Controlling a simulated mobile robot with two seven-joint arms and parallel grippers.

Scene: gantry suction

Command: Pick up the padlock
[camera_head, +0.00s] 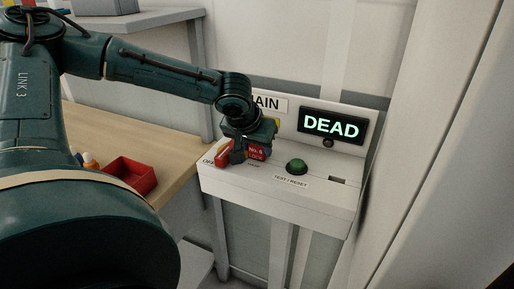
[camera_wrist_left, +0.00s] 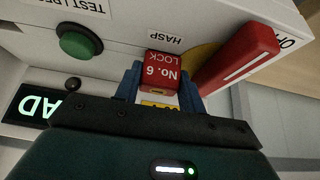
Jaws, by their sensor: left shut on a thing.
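The padlock is a small red block marked "No. 6 LOCK" (camera_wrist_left: 161,73). In the head view, the padlock (camera_head: 258,151) is at the left part of the white control box. My left gripper (camera_head: 248,143) reaches down over the box from above. In the left wrist view, its blue fingers (camera_wrist_left: 160,84) are on either side of the padlock and shut on it. The padlock is beside the "HASP" label. I cannot tell whether its shackle is in the hasp. My right gripper is in neither view.
A red switch handle (camera_wrist_left: 240,56) is close beside the padlock. The white box (camera_head: 325,200) also has a green button (camera_head: 296,166) and a display reading "DEAD" (camera_head: 331,124). A red bin (camera_head: 131,176) stands on the wooden bench (camera_head: 185,160) to the left.

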